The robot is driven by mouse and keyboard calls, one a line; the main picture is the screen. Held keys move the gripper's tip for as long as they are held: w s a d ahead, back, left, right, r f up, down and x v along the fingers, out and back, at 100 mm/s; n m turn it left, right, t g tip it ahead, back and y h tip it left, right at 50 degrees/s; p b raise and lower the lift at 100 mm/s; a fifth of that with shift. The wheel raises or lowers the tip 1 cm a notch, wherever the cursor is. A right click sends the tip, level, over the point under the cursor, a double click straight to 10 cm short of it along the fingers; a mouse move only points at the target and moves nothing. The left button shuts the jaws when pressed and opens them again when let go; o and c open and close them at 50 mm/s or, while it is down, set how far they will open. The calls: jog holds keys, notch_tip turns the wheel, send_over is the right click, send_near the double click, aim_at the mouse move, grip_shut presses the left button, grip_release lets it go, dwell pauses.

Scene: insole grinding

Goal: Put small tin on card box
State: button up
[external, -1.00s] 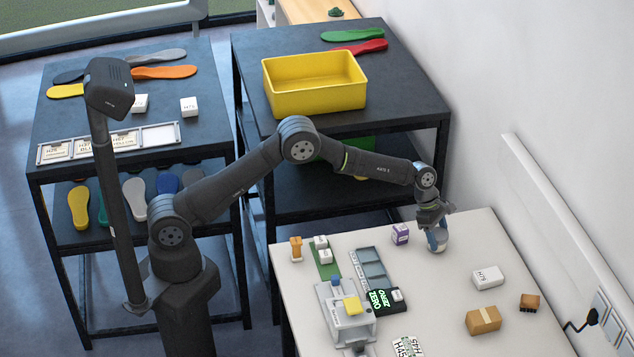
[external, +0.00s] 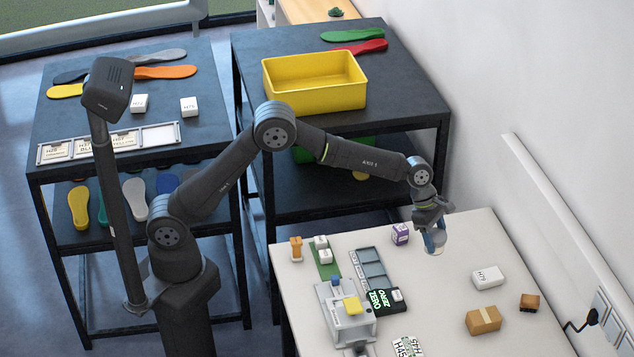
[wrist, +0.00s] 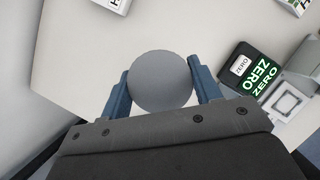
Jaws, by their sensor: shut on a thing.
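A small round grey tin (wrist: 160,82) is held between the two blue fingers of my gripper (wrist: 158,90) in the wrist view. In the external view my gripper (external: 434,240) is at the far end of the white table, with the pale tin (external: 435,243) between its fingers. Whether the tin is clear of the table top is hard to tell. A brown card box (external: 483,320) with a tape strip sits on the table's right part, nearer the camera than my gripper.
A white box marked H79 (external: 487,278) lies between my gripper and the card box. A purple-and-white box (external: 400,233) stands just left of my gripper. A black ZERO box (external: 388,300) and a grey machine (external: 345,318) are further left. A wall borders the right.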

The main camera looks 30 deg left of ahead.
jog(key=s+d+r, duration=0.2)
jog(key=s+d, duration=0.7)
jog(key=s, duration=0.3)
jog(key=s+d+r, duration=0.2)
jog(key=s+d, duration=0.7)
jog(key=s, duration=0.2)
send_near(482, 320)
jog(key=shift+s+d+n, duration=0.15)
jog(key=shift+d+n, duration=0.15)
jog(key=shift+d, duration=0.55)
jog(key=shift+f, duration=2.05)
jog(key=o, duration=0.6)
jog(key=shift+f, duration=0.2)
jog(key=o, duration=0.4)
jog(key=shift+o, duration=0.2)
jog(key=shift+r, duration=0.15)
